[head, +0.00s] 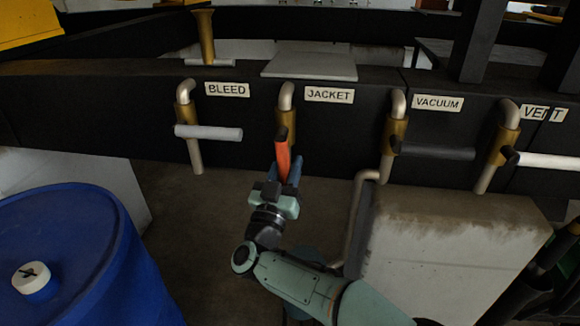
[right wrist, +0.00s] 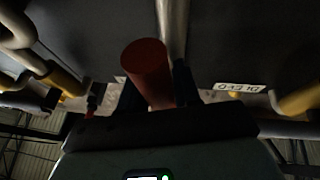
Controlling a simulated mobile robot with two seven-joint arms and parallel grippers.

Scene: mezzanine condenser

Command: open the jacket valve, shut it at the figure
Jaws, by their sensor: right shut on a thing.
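The jacket valve has a brass body (head: 285,118) on a bent pipe, beside the JACKET label (head: 330,95). Its orange-red lever (head: 283,156) points down and toward me in the head view. My right gripper (head: 283,172) is shut on the lever's near end. In the right wrist view the red lever (right wrist: 148,72) stands between the fingers, and its round end shows. My left gripper is in neither view. I see no readable figure.
The grey bleed lever (head: 208,132) lies crosswise at left. The black vacuum lever (head: 435,151) and white vent lever (head: 548,161) lie crosswise at right. A blue drum (head: 70,250) stands at lower left, a concrete block (head: 450,250) at lower right.

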